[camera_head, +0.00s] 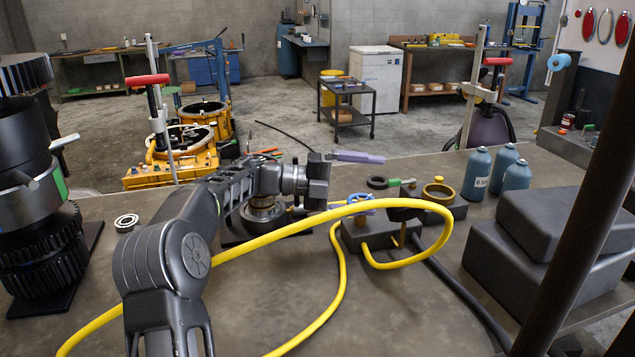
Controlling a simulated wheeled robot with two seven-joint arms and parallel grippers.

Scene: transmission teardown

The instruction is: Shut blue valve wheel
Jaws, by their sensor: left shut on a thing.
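The blue valve wheel (361,197) is small and sits on a dark grey block (354,236) on the workbench, right of the middle of the head view. The yellow hose loops in front and hides part of it. My left gripper (378,184) reaches in from the left with its pale purple fingers around the wheel, one finger farther back and one beside the wheel. It is shut on the wheel, though the contact itself is hard to see. My right gripper is not in view.
A brass ring (438,193), blue bottles (477,173) and a grey case (560,225) stand to the right. Dark gears (40,235) stand at left. The front middle of the bench is mostly clear.

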